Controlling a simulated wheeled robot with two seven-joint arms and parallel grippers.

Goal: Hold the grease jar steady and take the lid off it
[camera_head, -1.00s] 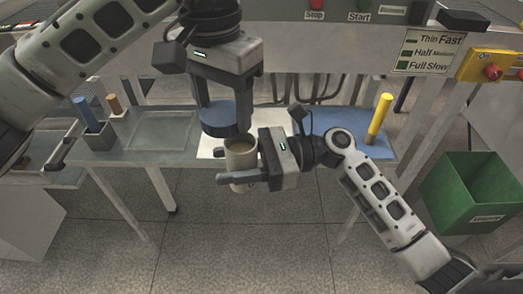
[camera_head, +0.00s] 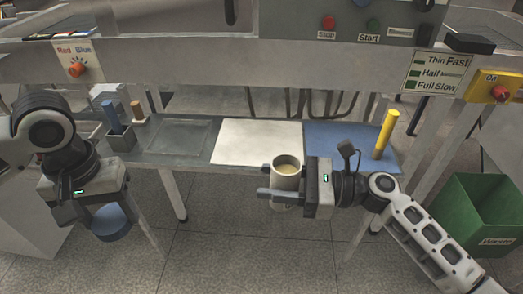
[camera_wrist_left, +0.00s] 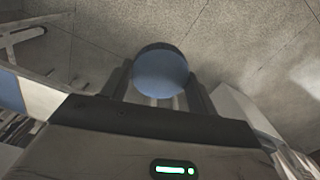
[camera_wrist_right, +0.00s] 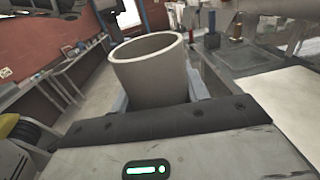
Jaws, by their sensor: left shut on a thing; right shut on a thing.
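The grease jar (camera_head: 287,175) is a pale, open-topped cup with tan contents. My right gripper (camera_head: 283,193) is shut on it and holds it upright in front of the table's edge. The jar also fills the middle of the right wrist view (camera_wrist_right: 150,72). The lid (camera_head: 112,222) is a round blue disc, well to the left of the jar and apart from it. My left gripper (camera_head: 100,212) is shut on the lid, over the floor in front of the table's left part. The lid shows between the fingers in the left wrist view (camera_wrist_left: 161,74).
A white mat (camera_head: 257,142) and a blue mat (camera_head: 345,140) lie on the table, both largely clear. A yellow cylinder (camera_head: 386,134) stands on the blue mat. A grey holder (camera_head: 121,138) with a blue stick is at left. A green bin (camera_head: 485,213) stands at right.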

